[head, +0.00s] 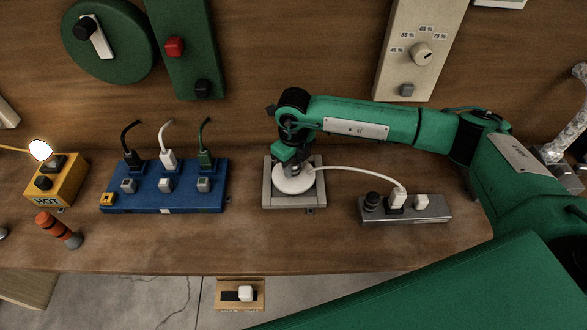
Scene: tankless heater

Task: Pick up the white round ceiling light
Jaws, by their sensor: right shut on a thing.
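The white round ceiling light (291,184) sits on a square grey base plate (268,203) in the middle of the wooden bench. A white cable runs from it to the grey power strip (432,211) at its right. My right gripper (294,169) points down at the light from above and is shut on it. The fingertips are small and partly hidden by the wrist. Whether the light is lifted off the plate cannot be told. My left gripper is not in view.
A blue socket block (135,201) with several plugs stands left of the plate. A yellow box (70,180) with a lit bulb and a red-orange post (58,230) are at the far left. Wall panels (425,45) rise behind. The bench front is mostly clear.

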